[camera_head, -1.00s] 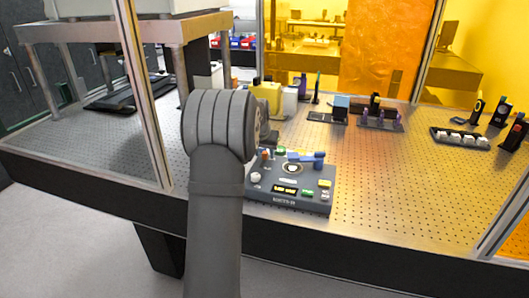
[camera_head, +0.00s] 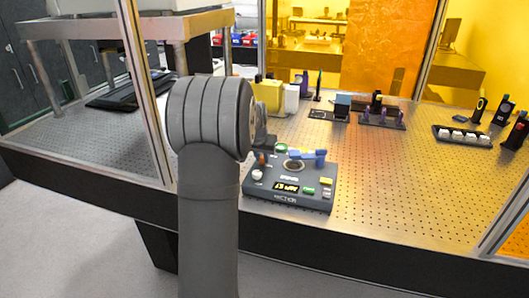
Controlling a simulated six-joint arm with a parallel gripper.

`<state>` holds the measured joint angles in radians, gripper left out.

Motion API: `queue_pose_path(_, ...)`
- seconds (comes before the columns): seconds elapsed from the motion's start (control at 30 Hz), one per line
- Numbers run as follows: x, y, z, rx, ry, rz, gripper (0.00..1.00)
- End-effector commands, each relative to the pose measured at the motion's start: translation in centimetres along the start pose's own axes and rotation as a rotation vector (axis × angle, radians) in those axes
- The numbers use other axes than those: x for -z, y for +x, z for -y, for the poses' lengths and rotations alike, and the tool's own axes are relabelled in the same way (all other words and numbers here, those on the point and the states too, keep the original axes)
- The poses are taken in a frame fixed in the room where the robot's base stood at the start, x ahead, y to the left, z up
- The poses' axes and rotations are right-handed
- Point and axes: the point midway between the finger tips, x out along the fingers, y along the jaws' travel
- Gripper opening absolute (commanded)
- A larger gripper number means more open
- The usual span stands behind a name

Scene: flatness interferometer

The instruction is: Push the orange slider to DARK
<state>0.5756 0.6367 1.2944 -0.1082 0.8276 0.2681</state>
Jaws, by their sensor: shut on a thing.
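A dark grey control box (camera_head: 300,200) stands near the front edge of the perforated table. The small orange slider (camera_head: 262,158) shows at its back left, beside my arm. My gripper (camera_head: 264,146) is mostly hidden behind my own wrist; a dark part of it comes down at the slider and appears shut on it. The fingertips and the slider's track are too small and covered to make out. Any DARK mark is not readable.
A blue lever (camera_head: 308,155) lies across the box's back, near a round dial (camera_head: 293,165). A white knob (camera_head: 257,175) and a yellow button (camera_head: 326,182) are on the box. A yellow block (camera_head: 268,97) and optics mounts (camera_head: 380,115) stand behind.

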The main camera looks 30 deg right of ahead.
Motion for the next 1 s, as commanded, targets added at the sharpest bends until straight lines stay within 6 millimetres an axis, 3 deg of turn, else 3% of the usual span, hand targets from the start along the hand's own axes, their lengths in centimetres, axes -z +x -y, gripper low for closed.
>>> queue_pose_path(0.33, -0.5, -0.2, 0.0, -0.001, -0.001, 0.006, 0.0)
queue_pose_path(0.37, -0.5, -0.2, 0.0, -0.001, -0.001, 0.007, 0.24)
queue_pose_path(0.43, -0.5, -0.2, 0.0, -0.001, -0.001, 0.006, 0.38)
queue_pose_path(0.47, -0.5, -0.2, 0.0, -0.001, -0.001, 0.006, 0.4)
queue_pose_path(0.77, -0.3, -0.3, 0.0, 0.0, -0.001, 0.002, 0.4)
queue_pose_path(1.0, -0.2, -3.7, 0.0, 0.001, 0.0, -0.003, 0.4)
